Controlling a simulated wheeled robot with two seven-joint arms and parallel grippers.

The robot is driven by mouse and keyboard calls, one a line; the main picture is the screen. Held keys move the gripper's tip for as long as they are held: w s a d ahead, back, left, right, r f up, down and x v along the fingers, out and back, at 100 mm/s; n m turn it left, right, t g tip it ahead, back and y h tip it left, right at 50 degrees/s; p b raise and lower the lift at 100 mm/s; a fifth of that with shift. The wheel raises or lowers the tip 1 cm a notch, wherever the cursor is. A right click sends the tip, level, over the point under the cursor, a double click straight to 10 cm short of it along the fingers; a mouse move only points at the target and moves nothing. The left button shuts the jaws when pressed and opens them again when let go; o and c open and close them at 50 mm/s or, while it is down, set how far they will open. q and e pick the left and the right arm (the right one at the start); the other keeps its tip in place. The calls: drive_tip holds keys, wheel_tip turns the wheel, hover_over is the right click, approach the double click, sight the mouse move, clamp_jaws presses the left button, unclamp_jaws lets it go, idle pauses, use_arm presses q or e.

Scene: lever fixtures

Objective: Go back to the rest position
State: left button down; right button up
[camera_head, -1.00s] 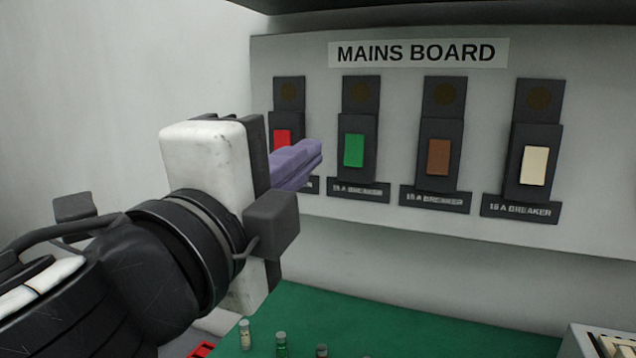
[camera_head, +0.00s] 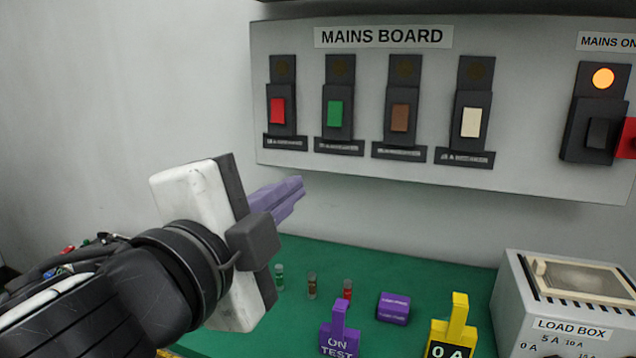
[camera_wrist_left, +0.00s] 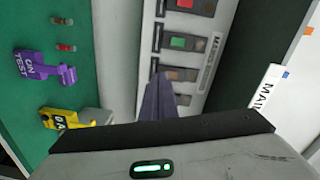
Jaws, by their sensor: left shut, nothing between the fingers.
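My left gripper (camera_head: 299,190) has purple fingers that are shut with nothing between them. It hangs in the air in front of the wall, below and left of the mains board (camera_head: 540,170), apart from it. In the left wrist view its fingers (camera_wrist_left: 157,95) point toward the board. The board carries a red breaker (camera_head: 278,111), a green breaker (camera_head: 334,113), a brown breaker (camera_head: 400,118) and a cream breaker (camera_head: 471,122). The round lamps above these four are dark. My right gripper is not in view.
The MAINS ON lamp (camera_head: 603,78) glows orange at the right. On the green bench (camera_head: 400,260) stand small vials (camera_head: 312,287), a purple ON TEST tag (camera_head: 339,335), a purple block (camera_head: 393,308), a yellow 0 A tag (camera_head: 452,330) and a load box (camera_head: 570,300).

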use_arm(q)
drive_tip(key=s+a+f+n+g+y, duration=0.1)
drive_tip(key=a+f+n+g, duration=0.15)
drive_tip(key=f, duration=0.65)
drive_tip(key=s+a+f+n+g+y, duration=0.15)
drive_tip(key=f+n, duration=0.25)
drive_tip(key=f, duration=0.4)
drive_tip(key=a+f+n+g, duration=0.2)
drive_tip(key=a+f+n, duration=0.1)
drive_tip(key=f, duration=0.6)
drive_tip(key=s+a+f+n+g+y, duration=0.2)
drive_tip(key=s+a+f+n+g, duration=0.3)
drive_tip(key=s+f, duration=0.55)
drive_tip(key=s+a+f+n+g+y, duration=0.1)
drive_tip(key=s+a+f+n+g, duration=0.1)
drive_tip(key=s+a+f, duration=0.6)
drive_tip(key=w+d+f+t+h, duration=0.1)
drive_tip(key=d+f+t, duration=0.1)
drive_tip(key=f, duration=0.5)
drive_tip(key=w+d+f+t+h, duration=0.1)
drive_tip(key=d+f+t, duration=0.2)
drive_tip(key=d+f, duration=0.2)
wheel_tip(320, 180, down, 2)
drive_tip(key=shift+w+f, duration=0.25)
drive_tip(key=shift+w, duration=0.05)
drive_tip(key=shift+d, duration=0.15)
